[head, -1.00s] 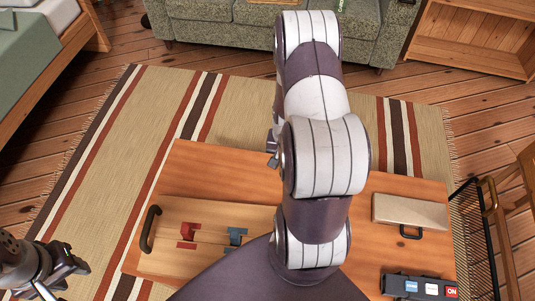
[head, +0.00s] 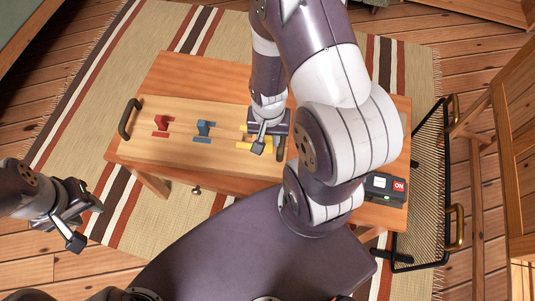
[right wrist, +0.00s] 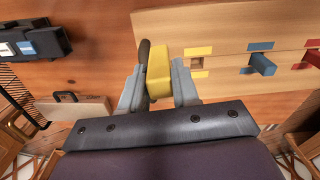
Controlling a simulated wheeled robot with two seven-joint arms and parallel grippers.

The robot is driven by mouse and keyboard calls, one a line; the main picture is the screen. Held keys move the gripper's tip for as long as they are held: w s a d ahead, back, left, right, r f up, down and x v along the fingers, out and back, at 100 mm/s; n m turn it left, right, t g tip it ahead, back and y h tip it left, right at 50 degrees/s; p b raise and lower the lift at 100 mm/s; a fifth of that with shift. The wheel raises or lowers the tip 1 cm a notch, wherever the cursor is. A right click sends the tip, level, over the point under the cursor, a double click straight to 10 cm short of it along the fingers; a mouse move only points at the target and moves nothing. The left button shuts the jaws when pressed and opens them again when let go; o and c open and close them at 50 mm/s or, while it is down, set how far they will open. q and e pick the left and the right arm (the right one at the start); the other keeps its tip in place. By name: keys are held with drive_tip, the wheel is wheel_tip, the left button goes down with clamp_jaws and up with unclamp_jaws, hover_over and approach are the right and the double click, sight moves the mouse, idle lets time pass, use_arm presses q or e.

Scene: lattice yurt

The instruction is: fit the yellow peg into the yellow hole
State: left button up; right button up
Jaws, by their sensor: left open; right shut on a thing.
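The yellow peg (right wrist: 158,74) is between the fingers of my right gripper (right wrist: 158,88), which is shut on it. In the right wrist view the yellow hole (right wrist: 197,63) is a square opening between two yellow strips, just right of the peg; the peg is apart from it. In the head view my right gripper (head: 268,139) is over the right end of the wooden board (head: 175,152), by the yellow strips, and partly hides them. A blue peg (head: 204,128) and a red peg (head: 161,124) stand in the board. My left gripper (head: 84,216) is open and empty, left of the table.
The board has a dark handle (head: 130,118) at its left end and another (right wrist: 144,51) near the yellow peg. A flat beige case (right wrist: 76,111) and a dark switch box (head: 385,187) are on the table. A black wire rack (head: 430,185) stands to the right.

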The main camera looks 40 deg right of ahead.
drive_tip(key=shift+f+m, duration=0.4)
drive_tip(key=shift+f, duration=0.2)
drive_tip(key=w+f+b, duration=0.2)
drive_tip(key=w+f, duration=0.3)
drive_tip(key=w+f+b, duration=0.2)
drive_tip(key=w+f, duration=0.3)
drive_tip(key=w, duration=0.1)
drive_tip(key=shift+a+f, duration=0.1)
drive_tip(key=shift+a, duration=0.1)
drive_tip(key=shift+f, duration=0.2)
drive_tip(key=o, duration=1)
drive_tip(key=shift+o, duration=0.2)
drive_tip(key=shift+r, duration=0.1)
